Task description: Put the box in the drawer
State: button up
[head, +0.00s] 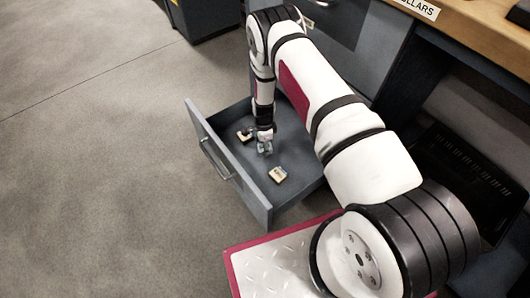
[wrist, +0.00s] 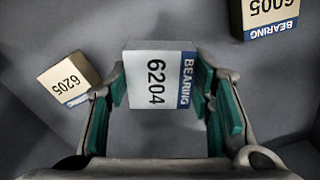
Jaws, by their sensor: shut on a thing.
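The grey drawer (head: 256,203) stands pulled open in the head view. My gripper (head: 264,149) points down inside its outline. In the wrist view, my gripper (wrist: 165,105) is shut on a white box (wrist: 156,82) printed "6204" with a blue "BEARING" band. The box sits between the green finger pads. Whether it touches the drawer floor I cannot tell. In the head view the held box is mostly hidden by the fingers.
Two small tan boxes lie in the drawer, one nearer (head: 278,175) and one farther (head: 244,135). A wooden worktop (head: 480,32) is at upper right.

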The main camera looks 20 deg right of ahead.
jog(key=shift+w+f+b, duration=0.1)
jog(key=shift+f+b, duration=0.6)
jog(key=shift+f, duration=1.2)
jog(key=shift+f, duration=0.1)
jog(key=shift+f, duration=0.15)
jog(key=o, duration=1.3)
jog(key=shift+c, duration=0.2)
jog(key=shift+r, duration=0.2)
notch_tip(320, 180, up, 12)
jog(key=p, duration=0.4)
jog(key=shift+r, duration=0.15)
